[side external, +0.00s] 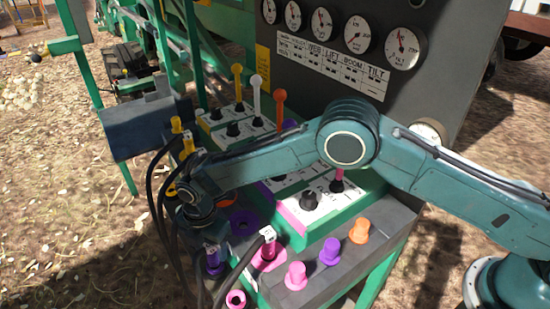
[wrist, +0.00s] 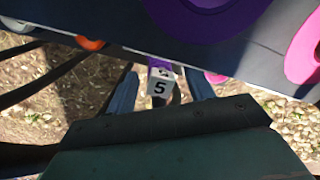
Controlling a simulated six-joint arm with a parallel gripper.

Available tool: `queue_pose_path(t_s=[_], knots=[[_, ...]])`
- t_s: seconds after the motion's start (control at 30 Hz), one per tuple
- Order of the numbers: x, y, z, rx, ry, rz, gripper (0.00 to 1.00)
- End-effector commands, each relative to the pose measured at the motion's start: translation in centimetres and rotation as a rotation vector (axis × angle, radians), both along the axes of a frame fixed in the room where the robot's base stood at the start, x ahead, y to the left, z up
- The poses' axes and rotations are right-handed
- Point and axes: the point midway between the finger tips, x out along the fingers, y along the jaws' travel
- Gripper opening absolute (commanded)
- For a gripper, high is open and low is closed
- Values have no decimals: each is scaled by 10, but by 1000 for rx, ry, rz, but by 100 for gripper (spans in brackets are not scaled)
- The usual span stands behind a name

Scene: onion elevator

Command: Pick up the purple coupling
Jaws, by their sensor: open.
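The purple coupling (side external: 214,262) hangs at the left front edge of the dark panel, with a white tag at its top. In the wrist view its purple body (wrist: 160,62) shows above a white tag marked 5. My gripper (wrist: 161,80) is open, with one blue-grey finger on each side of the tagged end. In the side view the wrist is above and slightly left of the coupling, and the fingers are mostly hidden. I cannot tell how far the coupling reaches between the fingers, and no contact is visible.
A pink coupling (side external: 268,252) is just right of the purple one. Purple (side external: 330,251), orange (side external: 359,231) and pink (side external: 296,276) caps line the front panel. Black hoses (side external: 160,215) hang close on the left. Levers and a gauge box stand behind.

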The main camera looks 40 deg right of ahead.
Motion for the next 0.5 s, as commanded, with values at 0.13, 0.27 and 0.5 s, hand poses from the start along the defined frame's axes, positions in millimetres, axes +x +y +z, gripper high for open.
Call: queue_pose_path(t_s=[0.13, 0.27, 0.5], knots=[[0, -1, -18, 0, 1, 0, 53], [0, -1, -28, 0, 0, 0, 53], [0, -1, -30, 1, -2, 0, 53]])
